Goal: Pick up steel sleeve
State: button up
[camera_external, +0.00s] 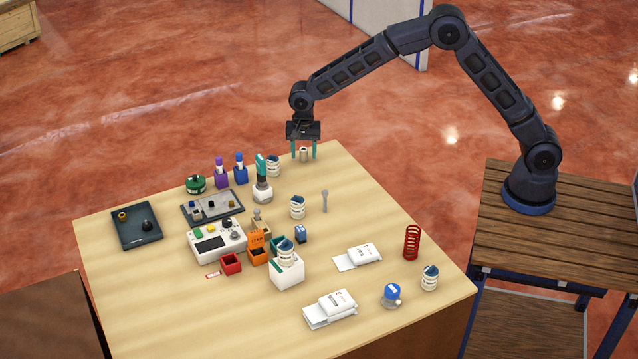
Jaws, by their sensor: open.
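A small grey-brown cylinder (304,155), which looks like the steel sleeve, stands upright near the far edge of the table. My gripper (304,150) points down over it with its two teal fingers open, one on each side of the cylinder. A gap seems to show between each finger and the cylinder, though it is small in this view. Whether the fingertips touch the table is too small to tell.
A grey wrench-like tool (324,200) is nearer the front. A red spring (412,243) stands at the right edge. The table (350,195) is clear right of my gripper.

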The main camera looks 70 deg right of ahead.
grip_shut()
